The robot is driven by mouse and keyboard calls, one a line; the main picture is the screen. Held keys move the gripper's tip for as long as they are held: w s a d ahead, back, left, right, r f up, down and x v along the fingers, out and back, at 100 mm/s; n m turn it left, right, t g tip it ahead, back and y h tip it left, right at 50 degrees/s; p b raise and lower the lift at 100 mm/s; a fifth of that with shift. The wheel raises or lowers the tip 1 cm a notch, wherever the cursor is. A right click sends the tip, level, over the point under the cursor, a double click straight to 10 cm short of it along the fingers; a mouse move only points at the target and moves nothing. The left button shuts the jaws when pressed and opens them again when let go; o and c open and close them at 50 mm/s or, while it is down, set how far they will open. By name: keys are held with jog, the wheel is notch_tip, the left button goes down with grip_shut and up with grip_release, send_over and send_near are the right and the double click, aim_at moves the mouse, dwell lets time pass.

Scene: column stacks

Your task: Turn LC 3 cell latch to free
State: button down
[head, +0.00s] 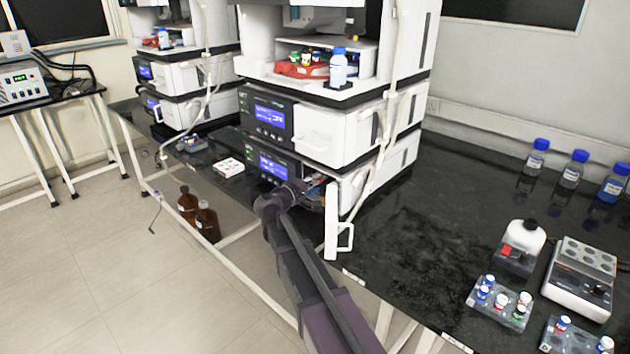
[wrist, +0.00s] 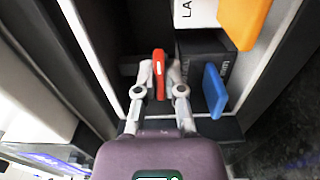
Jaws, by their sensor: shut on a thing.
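My gripper (head: 312,186) reaches into an open lower module (head: 268,163) of the nearer LC stack in the head view. In the wrist view my gripper (wrist: 160,85) is shut on a red lever (wrist: 159,66), one finger on each side of it. The lever stands nearly in line with the fingers inside a dark bay. I cannot tell whether it is the cell latch, nor read an LC number. A blue tab (wrist: 214,91) and an orange tab (wrist: 243,22) stick out to its right. The lever's base is hidden.
The module's white door (head: 333,222) hangs open just right of my arm. Bottles (head: 571,170), a vial rack (head: 500,300) and a grey-topped device (head: 580,278) stand at right.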

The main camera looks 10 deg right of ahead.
jog(key=c, duration=0.7)
grip_release()
jog(key=shift+c, duration=0.2)
jog(key=v, duration=1.2)
